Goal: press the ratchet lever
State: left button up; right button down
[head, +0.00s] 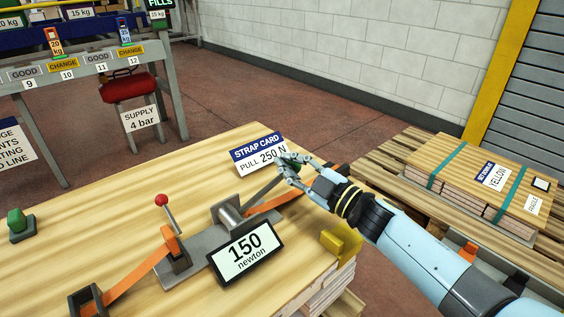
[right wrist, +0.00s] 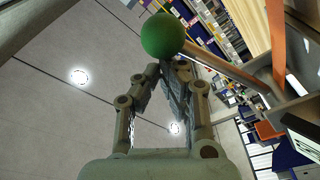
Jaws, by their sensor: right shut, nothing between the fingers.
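The ratchet lever (head: 262,191) is a grey bar rising to the right from a metal ratchet body (head: 228,214) on the wooden table. Its green ball knob is in the right wrist view (right wrist: 165,36), just beyond my fingertips; in the head view it is partly hidden by the fingers. My right gripper (head: 286,167) is shut and empty, with its fingertips at the knob. I cannot tell whether they touch it. A display reading 150 newton (head: 245,251) stands in front of the ratchet. My left gripper is not in view.
An orange strap (head: 135,278) runs through the ratchet device. A lever with a red knob (head: 161,200) stands left. A strap card reading PULL 250 N (head: 259,153) lies behind. A yellow block (head: 342,241) sits at the right edge. A green button (head: 18,222) is far left.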

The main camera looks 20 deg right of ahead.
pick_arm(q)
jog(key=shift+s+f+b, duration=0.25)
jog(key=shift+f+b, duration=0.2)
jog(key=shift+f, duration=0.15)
pick_arm(e)
jog(key=shift+w+d+f, duration=0.1)
jog(key=shift+d+f, duration=0.15)
jog(key=shift+f, duration=0.25)
jog(key=shift+w+d+f, duration=0.1)
jog(key=shift+d+f, duration=0.1)
jog(key=shift+f, duration=0.25)
jog(key=shift+s, duration=0.1)
